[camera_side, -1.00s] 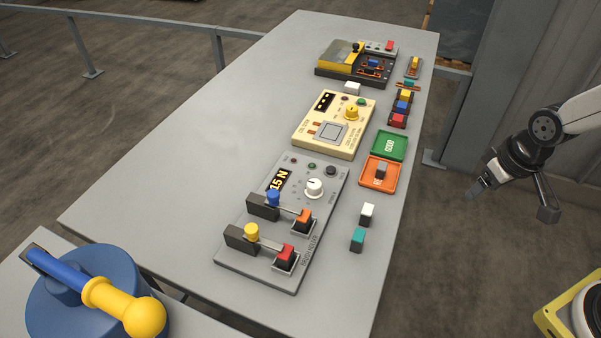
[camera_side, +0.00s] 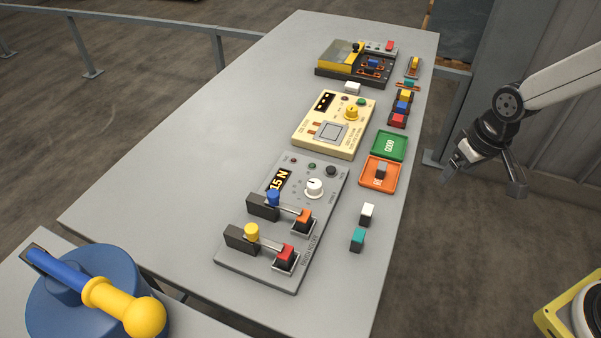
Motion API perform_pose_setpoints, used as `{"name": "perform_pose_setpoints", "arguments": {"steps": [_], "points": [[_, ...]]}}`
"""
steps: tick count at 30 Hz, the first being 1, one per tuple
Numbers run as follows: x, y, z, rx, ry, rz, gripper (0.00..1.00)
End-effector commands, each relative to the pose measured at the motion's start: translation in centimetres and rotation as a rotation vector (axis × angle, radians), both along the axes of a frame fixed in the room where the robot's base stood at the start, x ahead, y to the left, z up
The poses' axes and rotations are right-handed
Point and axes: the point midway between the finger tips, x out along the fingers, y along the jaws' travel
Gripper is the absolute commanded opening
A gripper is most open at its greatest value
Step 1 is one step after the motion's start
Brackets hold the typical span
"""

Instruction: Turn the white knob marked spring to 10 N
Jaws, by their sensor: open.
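The display (camera_side: 280,180) on that panel reads 15 N in yellow. My gripper (camera_side: 449,174) is open and empty. It hangs in the air to the right of the table, clear of the knob and the panel. The small print beside the knob is too small to read.
White (camera_side: 367,213) and teal (camera_side: 357,239) blocks, an orange tray (camera_side: 395,184) and a green tray (camera_side: 402,146) lie right. The table's left side (camera_side: 170,170) is bare.

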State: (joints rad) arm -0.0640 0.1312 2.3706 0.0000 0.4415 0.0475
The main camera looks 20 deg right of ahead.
Motion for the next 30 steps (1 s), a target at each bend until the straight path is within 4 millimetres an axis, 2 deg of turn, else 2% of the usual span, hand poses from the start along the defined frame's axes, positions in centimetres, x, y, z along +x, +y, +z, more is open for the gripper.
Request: {"name": "perform_pose_setpoints", "arguments": {"steps": [6, 15, 24, 30], "points": [[5.2, 3.2, -0.1, 0.005, 0.040, 0.023, 0.84], [11.1, 8.6, -0.9, 0.005, 0.094, 0.049, 0.84], [15.4, 14.8, -2.5, -0.004, 0.146, 0.075, 0.84], [17.2, 18.9, -3.8, -0.014, 0.176, 0.087, 0.84]]}}
